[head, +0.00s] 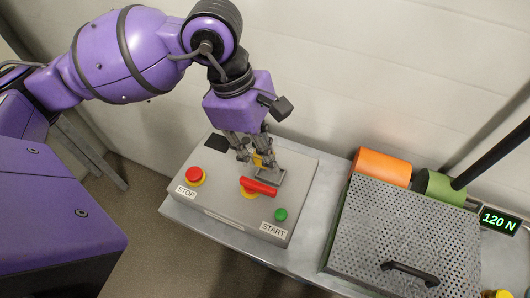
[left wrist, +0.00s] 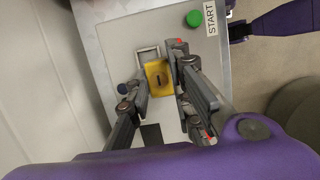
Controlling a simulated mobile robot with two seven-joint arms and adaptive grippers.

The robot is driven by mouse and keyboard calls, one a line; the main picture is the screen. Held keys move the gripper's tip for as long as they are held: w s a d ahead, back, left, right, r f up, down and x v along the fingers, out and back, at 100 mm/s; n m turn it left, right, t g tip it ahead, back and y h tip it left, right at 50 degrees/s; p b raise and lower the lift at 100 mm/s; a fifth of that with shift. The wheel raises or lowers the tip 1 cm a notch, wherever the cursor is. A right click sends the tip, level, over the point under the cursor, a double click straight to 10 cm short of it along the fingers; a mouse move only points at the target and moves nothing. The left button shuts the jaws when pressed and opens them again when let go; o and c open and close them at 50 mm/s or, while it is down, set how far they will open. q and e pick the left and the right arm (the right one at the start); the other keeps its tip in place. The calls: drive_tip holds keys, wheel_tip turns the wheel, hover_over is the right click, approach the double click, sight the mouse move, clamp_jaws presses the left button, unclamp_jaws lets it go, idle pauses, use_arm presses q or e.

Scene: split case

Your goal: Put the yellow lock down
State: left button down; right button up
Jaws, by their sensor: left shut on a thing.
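The yellow lock (head: 257,160) is between the fingers of my left gripper (head: 254,158), over the top of the grey control box (head: 222,183). In the left wrist view the lock (left wrist: 158,84), with a dark keyhole slot, sits between the fingertips of my left gripper (left wrist: 160,78), which is shut on it. A grey metal frame (left wrist: 148,54) shows right beside the lock. I cannot tell whether the lock touches the box. A black square patch (head: 213,147) lies on the box's back left part. My right gripper is not in view.
The box carries a red stop button (head: 194,175), a red switch handle (head: 258,187) and a green start button (head: 281,214). To the right are a perforated guard (head: 400,235) with a black handle, an orange roller (head: 382,165) and a green roller (head: 440,187). A wall stands behind.

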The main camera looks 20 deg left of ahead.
use_arm(q)
drive_tip(key=shift+w+d+f, duration=0.2)
drive_tip(key=shift+w+f, duration=0.3)
drive_tip(key=shift+f, duration=0.15)
drive_tip(key=shift+w+d+f, duration=0.15)
drive_tip(key=shift+w+f, duration=0.35)
drive_tip(key=shift+f, duration=0.1)
drive_tip(key=shift+w+f, duration=0.1)
drive_tip(key=shift+f, duration=1.6)
drive_tip(key=shift+f, duration=0.15)
drive_tip(key=c, duration=1.6)
unclamp_jaws()
drive_tip(key=shift+o, duration=0.2)
drive_tip(key=shift+r, duration=0.35)
drive_tip(key=v, duration=1.1)
drive_tip(key=shift+r, duration=0.35)
